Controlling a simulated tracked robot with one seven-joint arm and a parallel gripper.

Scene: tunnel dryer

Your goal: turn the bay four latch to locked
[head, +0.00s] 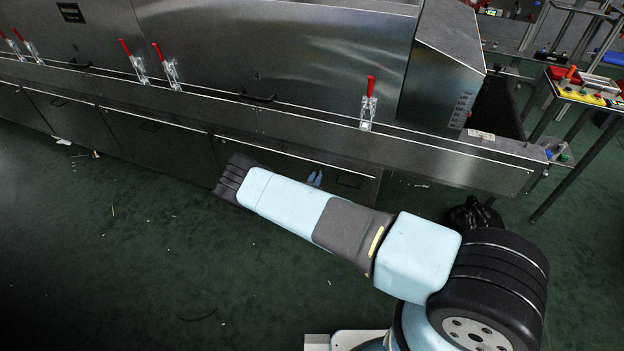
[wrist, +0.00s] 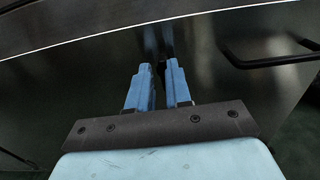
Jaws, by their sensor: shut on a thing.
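Several red-handled toggle latches stand along the dryer's front ledge in the head view. The rightmost latch (head: 368,103) has its red handle upright. A pair of latches (head: 139,65) (head: 171,70) stands left of it, and another pair (head: 33,51) is at the far left. I cannot tell which latch is bay four's. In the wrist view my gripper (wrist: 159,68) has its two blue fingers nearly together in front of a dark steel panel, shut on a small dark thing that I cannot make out. No latch shows there. In the head view my arm mostly hides the gripper.
A cart with a yellow tray (head: 585,92) stands at right. A black bag (head: 472,214) lies behind my arm. The green floor at left is mostly clear.

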